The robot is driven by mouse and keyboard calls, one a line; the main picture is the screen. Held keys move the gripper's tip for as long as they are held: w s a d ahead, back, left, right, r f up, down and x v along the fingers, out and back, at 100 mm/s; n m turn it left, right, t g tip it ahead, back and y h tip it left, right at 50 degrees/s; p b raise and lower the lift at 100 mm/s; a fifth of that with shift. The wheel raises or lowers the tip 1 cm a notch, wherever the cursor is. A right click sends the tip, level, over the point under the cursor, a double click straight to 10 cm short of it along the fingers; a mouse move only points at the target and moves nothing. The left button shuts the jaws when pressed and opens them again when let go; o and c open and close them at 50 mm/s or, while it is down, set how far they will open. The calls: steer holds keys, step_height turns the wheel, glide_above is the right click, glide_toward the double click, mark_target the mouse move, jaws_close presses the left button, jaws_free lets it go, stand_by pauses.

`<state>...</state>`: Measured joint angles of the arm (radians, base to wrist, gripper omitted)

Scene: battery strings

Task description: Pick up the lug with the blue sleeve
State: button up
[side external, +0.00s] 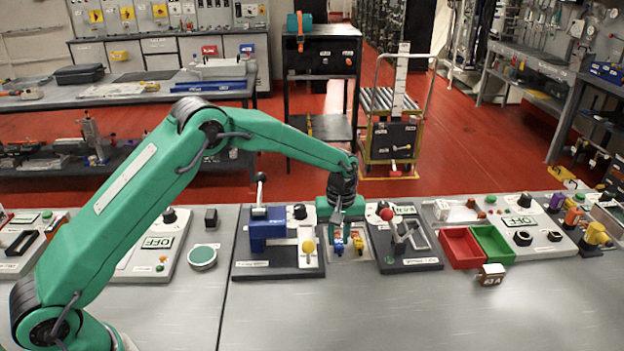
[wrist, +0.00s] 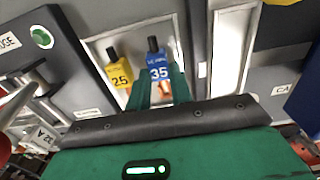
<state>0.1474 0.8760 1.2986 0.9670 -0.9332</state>
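The lug with the blue sleeve (wrist: 158,67), marked 35, stands in a pale recessed tray (wrist: 97,48) in the wrist view. A lug with a yellow sleeve (wrist: 121,71), marked 25, is just left of it. My gripper (wrist: 161,82) is open, with one green finger on each side of the blue lug's lower part; I cannot tell whether they touch it. In the side view my gripper (side external: 347,225) points down over the tray, with the blue lug (side external: 338,247) and the yellow lug (side external: 358,244) under it.
A panel with a blue block (side external: 267,228) and yellow-knobbed lever is left of the tray. A panel with a red-knobbed lever (side external: 387,214) is right. Red (side external: 461,248) and green (side external: 493,244) bins stand farther right. The front bench is mostly clear.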

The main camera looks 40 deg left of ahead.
mark_target(338, 240)
jaws_close()
steer(key=shift+r, duration=0.2)
steer(key=shift+r, duration=2.35)
steer(key=shift+a+r, duration=0.1)
